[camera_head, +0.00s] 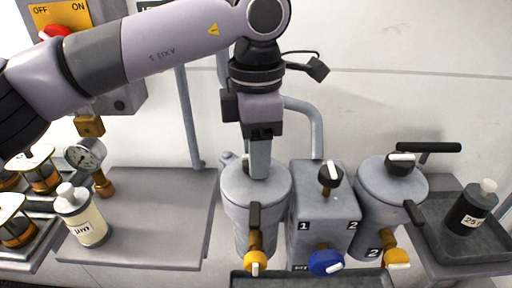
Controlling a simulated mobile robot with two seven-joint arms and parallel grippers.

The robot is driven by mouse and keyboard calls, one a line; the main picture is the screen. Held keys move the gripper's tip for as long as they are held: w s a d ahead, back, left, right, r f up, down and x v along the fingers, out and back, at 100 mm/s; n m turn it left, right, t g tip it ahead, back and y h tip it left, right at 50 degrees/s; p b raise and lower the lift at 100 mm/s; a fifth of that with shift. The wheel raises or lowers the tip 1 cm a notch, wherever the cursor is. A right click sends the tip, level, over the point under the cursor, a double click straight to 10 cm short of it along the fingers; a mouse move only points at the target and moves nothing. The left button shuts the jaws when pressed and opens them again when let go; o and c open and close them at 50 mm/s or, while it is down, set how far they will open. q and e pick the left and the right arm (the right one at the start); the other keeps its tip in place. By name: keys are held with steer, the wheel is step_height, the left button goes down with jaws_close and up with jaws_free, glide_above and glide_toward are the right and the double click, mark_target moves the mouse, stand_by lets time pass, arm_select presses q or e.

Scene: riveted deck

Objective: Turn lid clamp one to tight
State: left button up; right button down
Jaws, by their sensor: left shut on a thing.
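Two grey lidded vessels stand side by side at a box marked 1 and 2. The left vessel (238,207), on the 1 side, is under my left gripper (259,170). The gripper points straight down with its fingers at the middle of the lid, shut on the lid clamp there. That clamp is hidden by the fingers, so its angle cannot be read. The right vessel (392,190) has a black clamp knob with a white mark (401,163) on its lid. My right gripper is not in view.
Between the vessels the box (311,232) carries a black selector knob (329,175) and a blue knob (325,262). Yellow valve knobs (256,263) sit low in front. A cream bottle (84,218) stands left, a black bottle (472,208) right. The grey plate (150,210) is mostly clear.

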arm_select(q)
steer(key=o, duration=1.1)
steer(key=shift+c, duration=0.2)
steer(key=shift+r, duration=3.65)
